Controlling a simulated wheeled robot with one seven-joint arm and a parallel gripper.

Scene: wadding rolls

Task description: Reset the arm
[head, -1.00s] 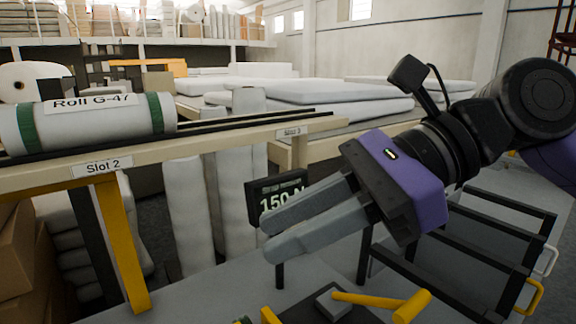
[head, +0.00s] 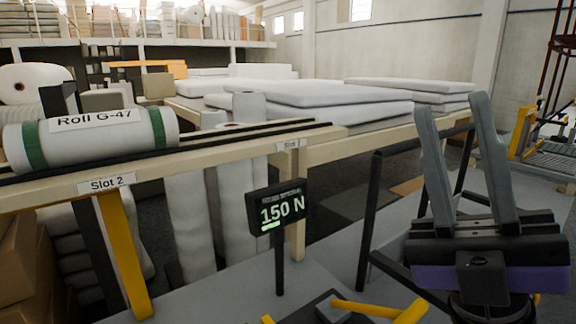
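My gripper (head: 452,105) is at the right of the head view, with its purple and black body low and its two grey fingers pointing up. The fingers stand apart with nothing between them, so it is open and empty. It is well to the right of the rack and touches nothing that I can see. The rest of my arm is mostly out of view below the gripper.
White Roll G-47 (head: 95,141) with green bands lies on the rack (head: 230,150) at left. A display (head: 281,208) reads 150 N. A yellow-handled tool (head: 365,308) lies at the bottom edge. Black rails (head: 368,210) stand left of my gripper. White slabs (head: 330,95) lie behind.

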